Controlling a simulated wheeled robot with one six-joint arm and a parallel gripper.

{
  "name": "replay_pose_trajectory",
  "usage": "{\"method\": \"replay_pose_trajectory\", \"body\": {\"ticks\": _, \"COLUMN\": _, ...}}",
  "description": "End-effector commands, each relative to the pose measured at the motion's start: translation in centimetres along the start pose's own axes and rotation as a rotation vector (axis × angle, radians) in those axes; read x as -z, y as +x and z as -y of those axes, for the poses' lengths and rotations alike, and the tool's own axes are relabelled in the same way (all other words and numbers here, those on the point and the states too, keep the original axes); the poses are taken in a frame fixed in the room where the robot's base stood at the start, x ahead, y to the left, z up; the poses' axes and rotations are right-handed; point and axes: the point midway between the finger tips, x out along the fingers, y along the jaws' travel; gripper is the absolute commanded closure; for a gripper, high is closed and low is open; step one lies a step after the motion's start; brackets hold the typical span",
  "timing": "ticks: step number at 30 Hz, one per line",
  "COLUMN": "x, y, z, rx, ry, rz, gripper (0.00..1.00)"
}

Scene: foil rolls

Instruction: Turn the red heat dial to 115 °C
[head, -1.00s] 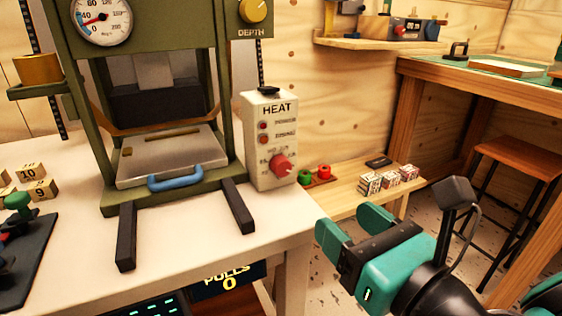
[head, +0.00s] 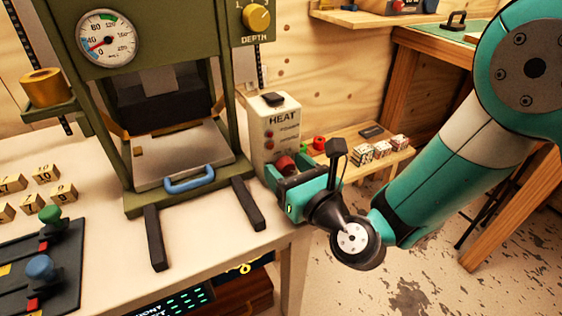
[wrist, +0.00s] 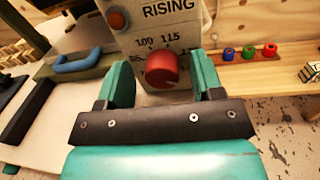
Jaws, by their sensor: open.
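The red heat dial (wrist: 162,68) is on the front of the white heat box (head: 261,133), which is labelled HEAT. In the wrist view "100" and "115" are printed above the dial. My gripper (wrist: 160,85) is open, with one teal finger on each side of the dial. I cannot tell whether either finger touches it. In the head view my gripper (head: 283,172) is at the front of the box, and the dial (head: 285,164) is partly hidden behind it. The dial's exact setting is hard to read.
The green press with its blue handle (head: 190,180) stands left of the box. A low wooden shelf (head: 350,160) behind holds red and green rings and several small boxes. A dark lever panel (head: 50,265) lies at the left of the white table.

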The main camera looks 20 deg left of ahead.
Motion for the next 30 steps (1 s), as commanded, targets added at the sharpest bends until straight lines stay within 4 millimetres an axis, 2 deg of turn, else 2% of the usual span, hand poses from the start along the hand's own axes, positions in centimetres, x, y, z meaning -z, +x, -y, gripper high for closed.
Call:
{"method": "replay_pose_trajectory", "body": {"ticks": 5, "x": 0.13, "y": -0.11, "z": 0.41, "rx": 0.007, "ry": 0.001, "rz": -0.001, "gripper": 0.39}}
{"method": "replay_pose_trajectory", "body": {"ticks": 9, "x": 0.08, "y": -0.12, "z": 0.38, "rx": 0.006, "ry": 0.002, "rz": -0.001, "gripper": 0.72}}
{"method": "replay_pose_trajectory", "body": {"ticks": 11, "x": 0.07, "y": -0.12, "z": 0.37, "rx": 0.006, "ry": 0.001, "rz": 0.0, "gripper": 0.85}}
{"method": "replay_pose_trajectory", "body": {"ticks": 12, "x": 0.06, "y": -0.12, "z": 0.36, "rx": 0.006, "ry": 0.001, "rz": 0.0, "gripper": 0.88}}
{"method": "replay_pose_trajectory", "body": {"ticks": 22, "x": -0.1, "y": -0.07, "z": 0.27, "rx": 0.005, "ry": -0.034, "rz": -0.002, "gripper": 0.88}}
{"method": "replay_pose_trajectory", "body": {"ticks": 30, "x": -0.29, "y": -0.03, "z": 0.15, "rx": 0.005, "ry": -0.191, "rz": -0.014, "gripper": 0.88}}
